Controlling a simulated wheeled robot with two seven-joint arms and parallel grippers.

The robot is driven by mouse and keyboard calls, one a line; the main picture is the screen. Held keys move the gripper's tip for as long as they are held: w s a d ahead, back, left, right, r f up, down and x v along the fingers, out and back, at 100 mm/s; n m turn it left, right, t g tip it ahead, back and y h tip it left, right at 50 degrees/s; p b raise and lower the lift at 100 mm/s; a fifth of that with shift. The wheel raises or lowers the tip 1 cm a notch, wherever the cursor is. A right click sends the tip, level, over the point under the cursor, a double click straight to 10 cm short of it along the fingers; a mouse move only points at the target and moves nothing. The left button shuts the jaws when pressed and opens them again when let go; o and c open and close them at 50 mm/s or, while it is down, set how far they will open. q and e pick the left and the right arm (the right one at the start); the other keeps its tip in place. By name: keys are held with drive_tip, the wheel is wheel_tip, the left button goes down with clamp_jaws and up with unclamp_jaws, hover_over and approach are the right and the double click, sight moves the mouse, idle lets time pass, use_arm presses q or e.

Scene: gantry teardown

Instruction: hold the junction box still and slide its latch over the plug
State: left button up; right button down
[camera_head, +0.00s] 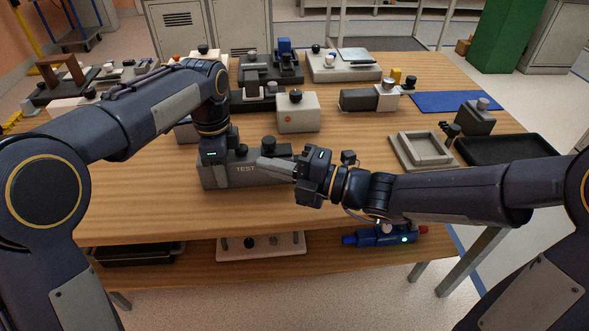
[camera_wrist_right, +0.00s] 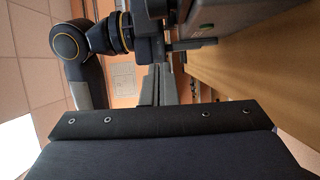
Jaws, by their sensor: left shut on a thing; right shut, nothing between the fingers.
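The grey junction box (camera_head: 228,178), marked TEST, stands on the wooden table in front of me. Its side also shows at the top of the right wrist view (camera_wrist_right: 210,14). My left gripper (camera_head: 217,166) is shut on the box's left part from above. My right gripper (camera_head: 264,164) is shut and empty, its fingers pointing left in front of the box's right part. Whether they touch it I cannot tell. In the right wrist view the fingers (camera_wrist_right: 155,88) are together. A dark knob (camera_head: 269,143) stands at the box's top. I cannot tell the latch and plug apart.
A white box with a black knob (camera_head: 297,115) stands just behind. A grey open tray (camera_head: 408,162) and a black tray (camera_head: 508,149) are at the right. Several fixtures line the back. A lower shelf holds a blue tool (camera_head: 385,237). The table's front left is clear.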

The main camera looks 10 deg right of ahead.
sight(276, 146)
drive_tip(key=w, duration=0.4)
drive_tip(key=shift+w, duration=0.15)
